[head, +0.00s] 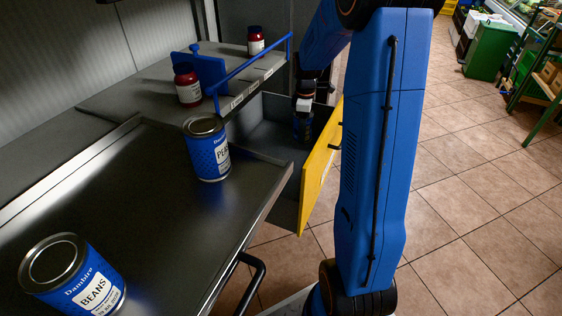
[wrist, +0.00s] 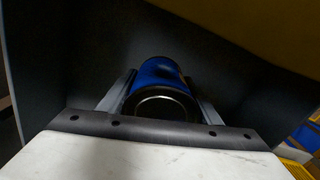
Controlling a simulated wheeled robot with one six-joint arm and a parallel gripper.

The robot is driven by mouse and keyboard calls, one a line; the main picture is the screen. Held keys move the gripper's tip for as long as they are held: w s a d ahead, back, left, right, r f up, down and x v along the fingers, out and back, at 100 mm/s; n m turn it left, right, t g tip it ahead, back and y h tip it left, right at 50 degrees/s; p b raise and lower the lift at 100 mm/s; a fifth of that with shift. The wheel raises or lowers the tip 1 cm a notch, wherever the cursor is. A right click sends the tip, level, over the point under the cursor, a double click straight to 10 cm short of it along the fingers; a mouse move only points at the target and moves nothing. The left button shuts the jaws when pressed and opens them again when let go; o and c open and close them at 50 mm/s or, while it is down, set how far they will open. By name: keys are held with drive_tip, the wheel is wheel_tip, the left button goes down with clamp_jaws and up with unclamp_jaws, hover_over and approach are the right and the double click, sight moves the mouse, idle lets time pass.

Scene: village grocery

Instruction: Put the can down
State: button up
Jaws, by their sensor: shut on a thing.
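My gripper (wrist: 162,98) is shut on a blue can (wrist: 158,73), with one finger on each side of it and its metal end facing the wrist camera. In the head view the held can (head: 302,129) is a small, dark blue shape below my wrist, inside or just over a grey compartment (head: 262,118) with a yellow front panel (head: 320,165). The can's far end is hidden, so I cannot tell whether it touches the compartment floor. The label is not readable.
A blue can (head: 207,152) and a blue beans can (head: 78,280) stand on the dark metal counter (head: 150,230). Two red jars, one nearer (head: 187,85) and one farther (head: 256,41), stand on a grey shelf with a blue rail (head: 250,78). Tiled floor (head: 470,190) lies right.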

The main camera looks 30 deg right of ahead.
drive_tip(key=shift+n, duration=0.9)
drive_tip(key=a+f, duration=0.1)
drive_tip(key=s+a+f, duration=0.2)
drive_tip(key=f, duration=0.1)
hover_over(297, 168)
wheel_tip(297, 168, down, 5)
drive_tip(key=shift+s+a, duration=0.1)
drive_tip(key=shift+f, duration=2.25)
drive_tip(key=o, duration=1.4)
drive_tip(key=shift+f, duration=0.1)
wheel_tip(297, 168, up, 12)
drive_tip(key=shift+r, duration=0.15)
